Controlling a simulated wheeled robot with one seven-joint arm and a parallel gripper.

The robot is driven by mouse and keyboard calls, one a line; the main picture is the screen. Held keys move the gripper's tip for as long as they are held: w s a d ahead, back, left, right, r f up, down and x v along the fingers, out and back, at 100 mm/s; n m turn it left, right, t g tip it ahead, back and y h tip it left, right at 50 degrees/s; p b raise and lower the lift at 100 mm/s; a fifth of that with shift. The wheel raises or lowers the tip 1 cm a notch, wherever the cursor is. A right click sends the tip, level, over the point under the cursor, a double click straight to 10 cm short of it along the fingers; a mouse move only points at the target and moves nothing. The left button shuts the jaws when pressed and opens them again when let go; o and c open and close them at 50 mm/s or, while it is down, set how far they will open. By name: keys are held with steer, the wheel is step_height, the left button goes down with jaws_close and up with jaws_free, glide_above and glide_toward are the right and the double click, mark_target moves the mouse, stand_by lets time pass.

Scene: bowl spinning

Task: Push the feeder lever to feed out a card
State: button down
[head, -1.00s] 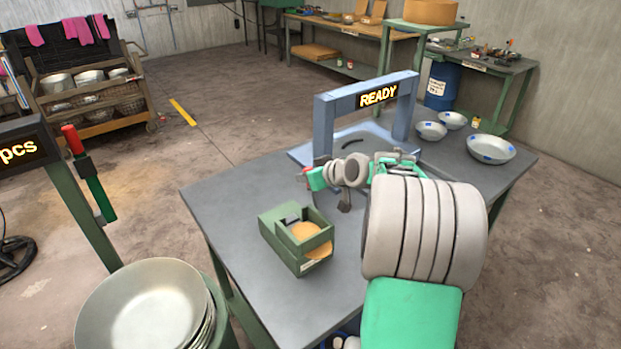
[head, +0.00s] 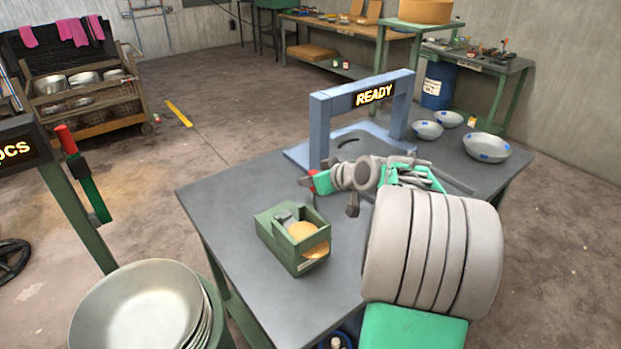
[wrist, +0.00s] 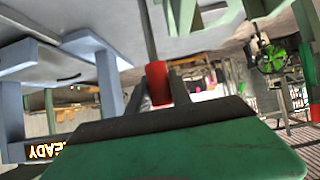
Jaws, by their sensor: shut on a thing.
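The green card feeder (head: 270,243) sits on the grey table, with a round orange-tan piece (head: 303,233) in its open front. A grey part (head: 284,216) shows inside its back. A red knob (wrist: 158,83) on a thin grey rod shows in the wrist view, close behind my green finger with its dark pad. In the head view the red knob (head: 312,174) is at the tip of my gripper (head: 319,182), above and behind the feeder. My gripper is shut on the knob, though only one finger shows clearly. Where the rod joins below is hard to see.
A blue frame (head: 321,130) with a READY sign stands just behind my gripper, upside down in the wrist view (wrist: 105,85). Metal bowls (head: 487,147) stand at the back right. A bowl stack (head: 135,305) is at the lower left. The table's left part is clear.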

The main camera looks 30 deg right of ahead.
steer(key=shift+s+d+b, duration=0.2)
steer(key=shift+s+b, duration=0.15)
steer(key=shift+s, duration=1.1)
steer(key=s, duration=0.1)
steer(key=s+b, duration=0.1)
steer(key=s, duration=0.1)
steer(key=shift+s+d+f, duration=0.15)
steer(key=shift+d+f, duration=0.05)
steer(key=shift+f, duration=0.2)
jaws_free()
steer(key=p+v, duration=0.2)
steer(key=v, duration=0.8)
steer(key=shift+p, duration=0.35)
